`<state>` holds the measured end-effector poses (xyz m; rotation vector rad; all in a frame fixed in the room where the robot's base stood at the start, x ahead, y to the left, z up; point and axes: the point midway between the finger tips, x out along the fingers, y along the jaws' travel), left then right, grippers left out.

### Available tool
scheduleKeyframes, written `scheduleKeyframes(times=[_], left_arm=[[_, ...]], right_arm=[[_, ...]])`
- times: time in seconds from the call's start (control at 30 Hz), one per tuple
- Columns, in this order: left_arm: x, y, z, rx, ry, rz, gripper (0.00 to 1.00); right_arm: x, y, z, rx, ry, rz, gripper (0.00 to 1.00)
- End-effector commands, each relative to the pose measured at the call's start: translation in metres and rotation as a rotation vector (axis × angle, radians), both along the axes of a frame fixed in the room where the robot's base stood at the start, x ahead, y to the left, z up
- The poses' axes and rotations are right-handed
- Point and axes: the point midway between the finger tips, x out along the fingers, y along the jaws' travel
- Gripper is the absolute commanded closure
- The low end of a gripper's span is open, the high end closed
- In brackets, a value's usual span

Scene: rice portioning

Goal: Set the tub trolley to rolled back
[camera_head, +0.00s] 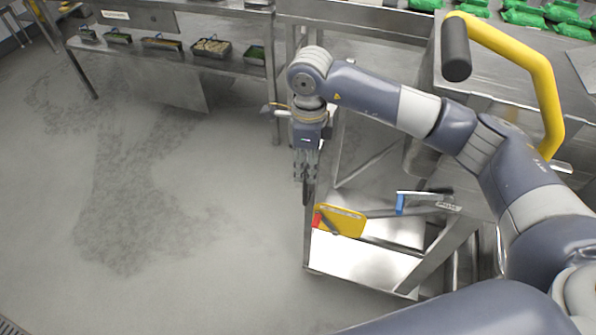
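I cannot tell for sure which thing is the tub trolley, and no tub shows clearly. A low steel frame with a bright shelf (350,263) stands below my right gripper and may be part of it. My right gripper (305,196) hangs fingers down near the left upright of this frame. The fingers are seen edge-on, so their gap is hidden, and I cannot tell whether they touch the frame. My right arm comes in from the right and covers part of the steelwork. My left gripper is out of view.
A yellow bar (535,72) with a black grip rises at the upper right. Green packs (525,15) lie on the steel counter. A yellow plate (341,220) and a blue-tipped lever (400,204) are by the frame. A shelf of small trays (211,47) stands behind. The left floor is clear.

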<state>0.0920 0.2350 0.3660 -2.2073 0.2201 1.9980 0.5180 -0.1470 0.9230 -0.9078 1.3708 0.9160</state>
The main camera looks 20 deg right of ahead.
Motion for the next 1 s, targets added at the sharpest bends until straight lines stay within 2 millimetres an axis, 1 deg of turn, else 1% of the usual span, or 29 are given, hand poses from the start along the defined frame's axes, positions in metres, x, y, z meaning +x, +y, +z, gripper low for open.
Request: scheduleKeyframes(times=[0.07,0.17,0.27,0.5,0.7,0.83,1.0], left_arm=[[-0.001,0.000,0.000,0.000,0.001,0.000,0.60],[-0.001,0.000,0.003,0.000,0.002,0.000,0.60],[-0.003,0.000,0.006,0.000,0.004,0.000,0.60],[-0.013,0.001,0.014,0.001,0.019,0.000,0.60],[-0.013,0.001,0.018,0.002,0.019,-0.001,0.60],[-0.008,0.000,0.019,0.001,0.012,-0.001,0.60],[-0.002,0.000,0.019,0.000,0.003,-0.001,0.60]], right_arm=[[0.000,-0.002,-0.001,-0.010,-0.002,0.001,0.67],[0.000,-0.002,-0.009,-0.011,-0.002,0.000,0.67],[-0.001,-0.002,-0.024,-0.008,0.001,0.000,0.67],[0.000,-0.002,-0.070,-0.007,0.001,-0.002,0.67],[0.000,-0.001,-0.097,-0.005,-0.001,-0.001,0.67],[0.001,-0.002,-0.105,-0.007,-0.003,-0.001,0.67],[0.001,-0.001,-0.108,-0.006,-0.003,0.000,0.67]])
